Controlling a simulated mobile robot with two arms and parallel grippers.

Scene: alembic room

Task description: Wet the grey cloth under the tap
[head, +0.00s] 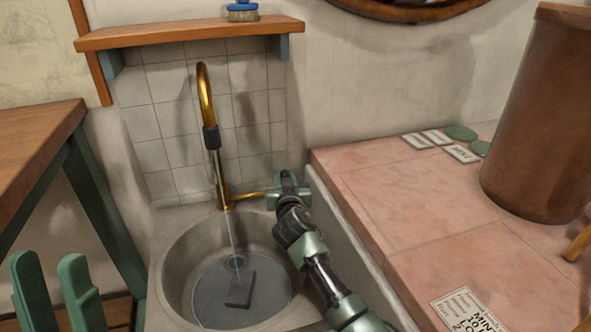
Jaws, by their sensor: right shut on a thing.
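The brass tap (207,95) with a dark spout end stands behind a round stone basin (170,270). A thin stream of water (232,238) falls from it into the basin. A dark grey, flat, folded piece that looks like the grey cloth (240,290) lies on the basin floor, close to where the stream lands. My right gripper (272,194) is shut on the tap's brass side lever (248,196), right of the tap's base. My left gripper (45,258) is at the lower left, its two green fingers apart and empty, away from the basin.
A wooden shelf (190,34) with a blue-handled brush (242,11) hangs above the tap. A pink tiled counter (420,215) on the right holds a brown cylinder (540,120), cards (462,153) and green discs (461,132). A wooden table (35,135) stands left.

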